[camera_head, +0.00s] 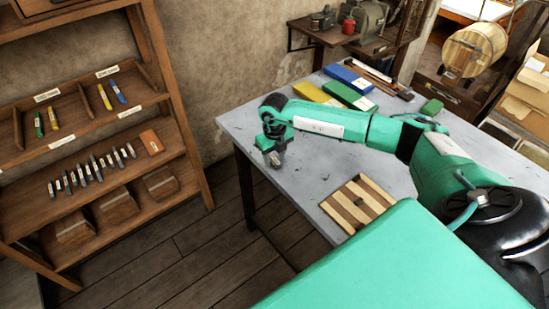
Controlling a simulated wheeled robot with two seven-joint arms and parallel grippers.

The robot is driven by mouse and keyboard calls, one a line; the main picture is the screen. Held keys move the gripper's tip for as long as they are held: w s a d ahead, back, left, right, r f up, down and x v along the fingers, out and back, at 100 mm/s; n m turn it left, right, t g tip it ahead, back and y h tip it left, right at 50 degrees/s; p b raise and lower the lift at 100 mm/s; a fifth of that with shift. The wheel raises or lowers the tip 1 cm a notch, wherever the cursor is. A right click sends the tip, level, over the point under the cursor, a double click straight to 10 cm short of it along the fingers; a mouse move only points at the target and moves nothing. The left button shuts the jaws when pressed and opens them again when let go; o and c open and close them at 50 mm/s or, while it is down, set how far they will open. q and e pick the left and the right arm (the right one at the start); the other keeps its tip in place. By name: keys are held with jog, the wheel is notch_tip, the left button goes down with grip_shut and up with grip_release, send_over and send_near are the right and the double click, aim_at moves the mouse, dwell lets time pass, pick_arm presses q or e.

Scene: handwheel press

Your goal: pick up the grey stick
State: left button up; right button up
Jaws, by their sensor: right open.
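A row of several slim grey sticks (92,167) stands tilted on the middle shelf of the wooden rack at the left. They look alike, so I cannot tell which one is the task's stick. My right gripper (274,160) hangs pointing down over the left edge of the grey table, at the end of my green arm. It is open, with nothing visible in it. It is well to the right of the grey sticks and apart from them. My left gripper is not in view.
The wooden rack (182,130) also holds green, yellow and blue sticks on a higher shelf. The grey table (300,178) bears a striped wooden board (358,203) and coloured boxes (348,94). Bare floor (185,250) lies between rack and table.

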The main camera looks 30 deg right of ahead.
grip_shut()
dwell(0.3)
